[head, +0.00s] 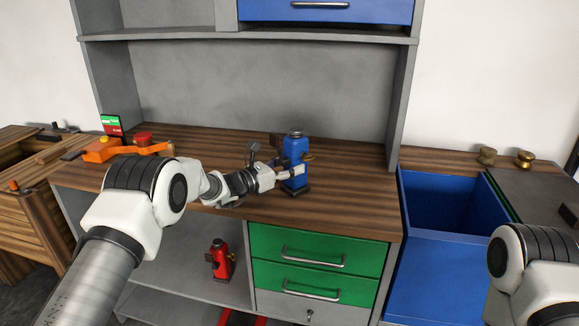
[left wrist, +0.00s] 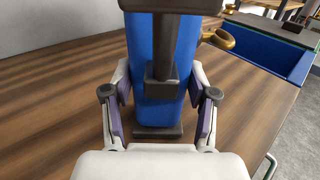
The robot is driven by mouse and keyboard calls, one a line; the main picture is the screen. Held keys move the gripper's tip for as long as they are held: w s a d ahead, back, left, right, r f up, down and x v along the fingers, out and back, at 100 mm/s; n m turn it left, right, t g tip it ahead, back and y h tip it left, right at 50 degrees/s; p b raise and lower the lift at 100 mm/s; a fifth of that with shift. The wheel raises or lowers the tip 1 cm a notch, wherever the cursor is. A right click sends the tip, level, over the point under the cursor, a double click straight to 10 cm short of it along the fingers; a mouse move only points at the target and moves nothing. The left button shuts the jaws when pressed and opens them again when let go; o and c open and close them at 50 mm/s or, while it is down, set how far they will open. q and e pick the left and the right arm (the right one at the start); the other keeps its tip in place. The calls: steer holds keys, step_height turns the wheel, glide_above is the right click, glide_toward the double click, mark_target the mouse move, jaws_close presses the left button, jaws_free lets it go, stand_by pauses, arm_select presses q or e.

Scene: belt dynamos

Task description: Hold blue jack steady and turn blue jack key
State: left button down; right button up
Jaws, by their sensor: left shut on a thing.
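The blue jack (head: 295,150) stands upright on the wooden worktop (head: 340,205), right of its middle. My left gripper (head: 288,173) is shut on the lower part of the jack. In the left wrist view the fingers of my left gripper (left wrist: 160,110) sit on both sides of the blue body (left wrist: 183,62). A brass key (left wrist: 220,38) sticks out at the jack's right side; in the head view the key (head: 307,157) is small. My right arm shows at the lower right, but its gripper is out of view.
A red jack (head: 219,260) stands on the shelf below. An orange tool (head: 120,148) lies at the worktop's left end. An open blue bin (head: 440,205) and brass pieces (head: 524,159) are at the right. The worktop right of the jack is clear.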

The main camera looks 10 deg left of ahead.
mark_target(311, 160)
steer(key=shift+f+b, duration=0.5)
steer(key=shift+f, duration=0.05)
stand_by(0.9)
steer(key=w+a+r+t+y, duration=0.1)
steer(key=w+a+r+t, duration=0.2)
steer(key=w, duration=0.8)
steer(key=w+r+t+y, duration=0.1)
steer(key=w+r+t, duration=0.35)
steer(key=w, duration=0.75)
steer(key=w+a+r+n+t+y, duration=0.2)
steer(key=w+a+r+t+y, duration=0.1)
steer(key=w+r, duration=0.9)
steer(key=w+a+r+n+t+y, duration=0.1)
steer(key=w+a+r+t+y, duration=0.2)
steer(key=w+r, duration=0.9)
steer(key=w+a+r+m+y, duration=0.1)
steer(key=w+a+r+m, duration=0.1)
steer(key=a, duration=0.5)
steer(key=w+a+r+m+g+y, duration=0.1)
steer(key=w+a+r+m+y, duration=0.1)
steer(key=a+m, duration=0.3)
steer(key=w+a+r+m+y, duration=0.2)
steer(key=w+a+r+m, duration=0.1)
steer(key=a, duration=0.8)
steer(key=shift+w+a+r+m+g, duration=0.25)
steer(key=shift+w+r+m, duration=0.05)
steer(key=shift+r+m, duration=0.25)
